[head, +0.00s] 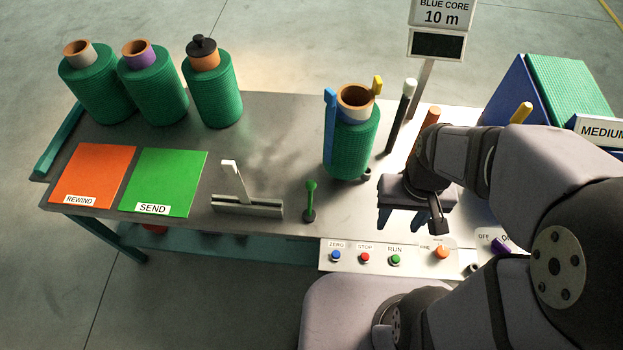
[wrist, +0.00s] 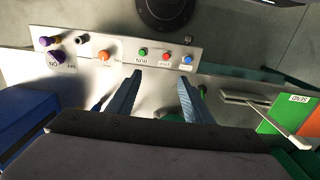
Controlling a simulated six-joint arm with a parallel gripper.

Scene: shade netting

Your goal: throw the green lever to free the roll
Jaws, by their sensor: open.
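The green lever (head: 310,198) stands upright on a small dark base on the table, in front of the mounted roll. The roll (head: 352,150) is green netting on a brown core, with a blue upright on its left and a yellow piece at its top right. My gripper (head: 402,223) is open and empty, to the right of the lever and apart from it, above the table near the front panel. In the wrist view my two blue-grey fingers (wrist: 160,82) are spread with nothing between them. A small green part beside the right finger may be the lever, mostly hidden.
A panel (head: 345,245) with several buttons and knobs runs along the front edge. A grey slotted holder (head: 247,207) stands left of the lever. Orange (head: 93,172) and green (head: 163,180) pads lie farther left. A dark post (head: 400,118) stands right of the roll.

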